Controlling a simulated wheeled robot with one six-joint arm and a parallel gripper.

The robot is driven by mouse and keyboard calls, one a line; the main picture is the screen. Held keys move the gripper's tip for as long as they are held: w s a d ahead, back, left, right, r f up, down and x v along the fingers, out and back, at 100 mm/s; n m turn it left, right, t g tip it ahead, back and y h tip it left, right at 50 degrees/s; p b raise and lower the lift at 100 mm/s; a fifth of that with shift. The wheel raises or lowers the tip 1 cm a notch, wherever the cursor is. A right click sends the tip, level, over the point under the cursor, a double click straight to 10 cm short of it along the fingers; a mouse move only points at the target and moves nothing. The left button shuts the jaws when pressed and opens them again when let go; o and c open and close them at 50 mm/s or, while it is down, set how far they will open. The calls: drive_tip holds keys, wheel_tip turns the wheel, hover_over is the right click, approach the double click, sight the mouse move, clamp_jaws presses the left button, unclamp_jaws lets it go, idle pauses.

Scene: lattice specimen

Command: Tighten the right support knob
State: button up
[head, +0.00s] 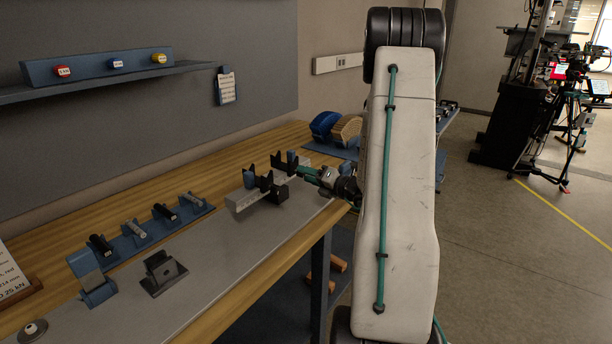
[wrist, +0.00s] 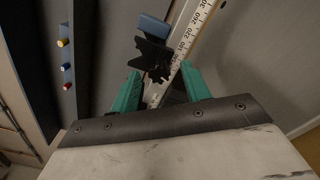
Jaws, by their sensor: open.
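A pale rail (head: 243,201) on the bench carries two black upright supports, a left one (head: 257,181) and a right one (head: 291,164). My gripper (head: 303,171), with teal fingers, reaches in from the right close to the right support. In the wrist view, my gripper (wrist: 160,74) is open, with one finger on each side of a black lobed knob (wrist: 154,60). The knob lies between and just beyond the fingertips, beside the scale on the rail (wrist: 192,35). I cannot tell whether a finger touches it. My arm hides the far right of the bench.
Blue and tan curved pieces (head: 335,128) stand behind the gripper. A shelf holds a button box (head: 100,66).

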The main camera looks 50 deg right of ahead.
drive_tip(key=s, duration=0.6)
drive_tip(key=shift+s+d, duration=0.3)
